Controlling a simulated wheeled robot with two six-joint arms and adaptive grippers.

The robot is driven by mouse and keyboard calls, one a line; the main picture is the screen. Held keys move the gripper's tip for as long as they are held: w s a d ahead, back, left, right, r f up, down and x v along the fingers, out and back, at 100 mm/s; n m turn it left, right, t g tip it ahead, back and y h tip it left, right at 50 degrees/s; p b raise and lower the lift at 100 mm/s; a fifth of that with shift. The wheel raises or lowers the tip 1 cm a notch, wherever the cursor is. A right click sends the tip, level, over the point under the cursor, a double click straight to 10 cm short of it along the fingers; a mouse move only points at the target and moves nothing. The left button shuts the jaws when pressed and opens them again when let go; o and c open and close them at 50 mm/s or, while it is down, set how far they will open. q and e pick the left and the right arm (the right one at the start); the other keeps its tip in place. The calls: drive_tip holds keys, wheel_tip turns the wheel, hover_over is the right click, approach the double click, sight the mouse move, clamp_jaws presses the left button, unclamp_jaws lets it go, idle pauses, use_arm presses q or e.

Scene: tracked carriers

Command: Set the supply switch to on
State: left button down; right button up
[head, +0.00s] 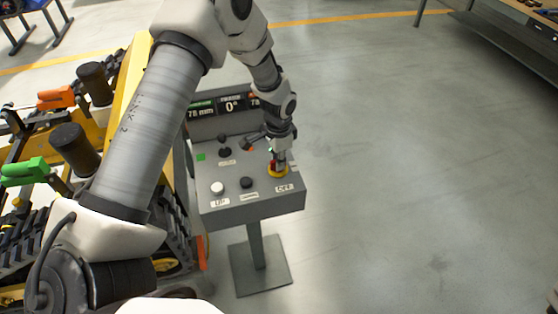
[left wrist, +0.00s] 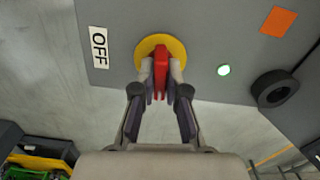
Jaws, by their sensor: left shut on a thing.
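The supply switch is a red handle on a round yellow base (head: 278,173) at the right side of the grey control box (head: 240,206). In the left wrist view the red handle (left wrist: 161,72) stands upright in the picture over its yellow base (left wrist: 143,50). An OFF label (left wrist: 99,47) lies to the left of it there; the label (head: 284,188) is just below the switch in the head view. My left gripper (left wrist: 161,88) has its two fingers closed on either side of the red handle. In the head view my left gripper (head: 281,158) reaches down onto the switch. My right gripper is not seen.
The box also carries a white button (head: 217,187), a black button (head: 246,183), small black levers (head: 224,148) and a display (head: 231,104). It stands on a post with a base plate (head: 261,265). Yellow tracked machinery is at left; open floor lies at right.

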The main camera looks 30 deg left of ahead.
use_arm(q)
drive_tip(key=shift+s+f+m, duration=0.1)
drive_tip(key=shift+s+m, duration=0.1)
drive_tip(key=shift+m, duration=0.5)
drive_tip(key=c, duration=1.2)
unclamp_jaws()
drive_tip(key=shift+a, duration=0.15)
drive_tip(key=shift+w+r, duration=0.1)
drive_tip(key=shift+r, duration=0.25)
wheel_tip(320, 180, up, 12)
drive_tip(key=shift+f, duration=0.25)
